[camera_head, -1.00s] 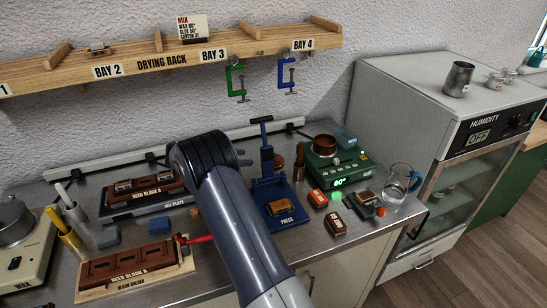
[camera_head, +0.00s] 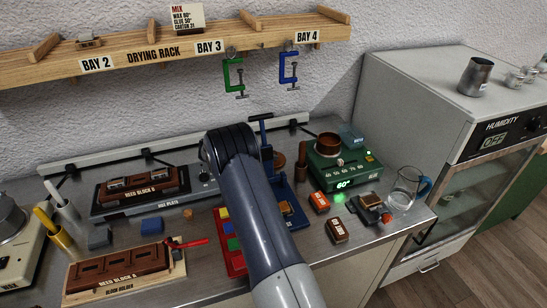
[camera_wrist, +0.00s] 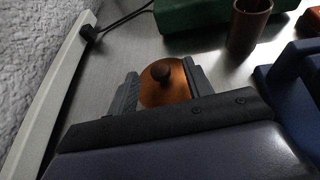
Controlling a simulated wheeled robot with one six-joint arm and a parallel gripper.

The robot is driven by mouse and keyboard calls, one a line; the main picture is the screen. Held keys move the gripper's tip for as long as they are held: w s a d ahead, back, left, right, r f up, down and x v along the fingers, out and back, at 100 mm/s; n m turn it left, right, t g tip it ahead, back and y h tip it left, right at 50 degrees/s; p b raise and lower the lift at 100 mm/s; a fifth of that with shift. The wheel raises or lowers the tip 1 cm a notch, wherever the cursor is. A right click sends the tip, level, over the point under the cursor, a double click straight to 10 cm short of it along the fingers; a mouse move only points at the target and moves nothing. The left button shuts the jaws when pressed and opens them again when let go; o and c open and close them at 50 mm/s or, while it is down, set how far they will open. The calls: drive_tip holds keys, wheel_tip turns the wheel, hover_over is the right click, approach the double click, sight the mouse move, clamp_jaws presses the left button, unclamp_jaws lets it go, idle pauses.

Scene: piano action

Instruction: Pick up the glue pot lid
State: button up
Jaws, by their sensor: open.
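The glue pot lid, a flat copper-brown disc with a dark round knob (camera_wrist: 161,72), lies on the steel bench in the wrist view. My gripper (camera_wrist: 164,88) is open, with one grey finger on each side of the lid. I cannot tell whether the fingers touch it. In the head view a bit of the lid (camera_head: 279,159) shows just right of my arm, and my gripper is hidden behind the arm. The open brown glue pot (camera_head: 328,145) sits on the green heater (camera_head: 344,172).
A brown cylinder (camera_wrist: 249,27) and the green heater stand beyond the lid. The blue press (camera_head: 300,213) is close to its right. A pale rail (camera_wrist: 62,90) with a black cable runs along the wall at left. The humidity cabinet (camera_head: 430,130) stands at right.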

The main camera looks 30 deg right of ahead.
drive_tip(key=x, duration=0.3)
drive_tip(key=shift+p, duration=0.35)
clamp_jaws()
